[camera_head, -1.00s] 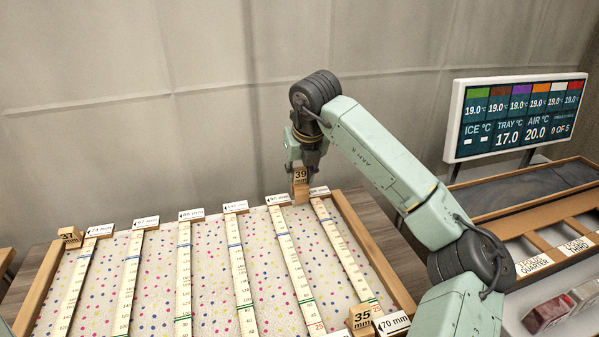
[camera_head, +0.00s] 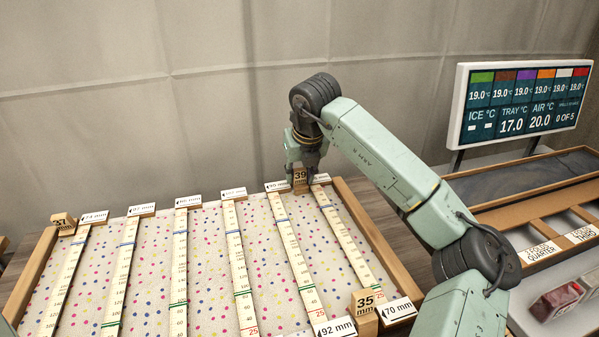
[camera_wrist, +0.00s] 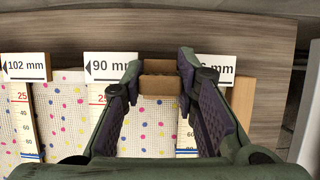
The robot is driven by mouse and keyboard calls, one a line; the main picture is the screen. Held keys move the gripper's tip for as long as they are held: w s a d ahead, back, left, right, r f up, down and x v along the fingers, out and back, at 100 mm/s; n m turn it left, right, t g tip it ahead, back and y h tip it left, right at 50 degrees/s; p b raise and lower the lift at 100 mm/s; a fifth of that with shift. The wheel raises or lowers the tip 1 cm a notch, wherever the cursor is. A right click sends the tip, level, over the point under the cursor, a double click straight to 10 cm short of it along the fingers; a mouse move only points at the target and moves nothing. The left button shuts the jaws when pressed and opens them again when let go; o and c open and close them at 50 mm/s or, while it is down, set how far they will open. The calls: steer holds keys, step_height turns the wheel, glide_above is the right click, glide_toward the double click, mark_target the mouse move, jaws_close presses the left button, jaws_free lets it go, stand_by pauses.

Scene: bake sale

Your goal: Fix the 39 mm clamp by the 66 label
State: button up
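My gripper (camera_head: 302,166) is shut on the 39 mm clamp (camera_head: 299,181), a small wooden block with a dark number on its face. In the wrist view the clamp (camera_wrist: 160,84) sits between the two fingertips. The clamp is at the far edge of the dotted tray, between the 90 mm label (camera_wrist: 111,67) and a label ending in "6 mm" (camera_wrist: 217,68), whose first digit is hidden by the right finger. That label (camera_head: 321,179) is too small to read in the head view. Whether the clamp touches the tray's edge cannot be told.
A 35 mm clamp (camera_head: 365,304) stands at the near edge between the 92 mm (camera_head: 334,328) and 70 mm (camera_head: 397,309) labels. A 37 mm clamp (camera_head: 63,221) is at the far left corner. A display (camera_head: 520,105) and a divided wooden box (camera_head: 545,231) are right.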

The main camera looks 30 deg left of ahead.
steer(key=o, duration=0.5)
steer(key=shift+o, duration=0.2)
steer(key=v, duration=1.2)
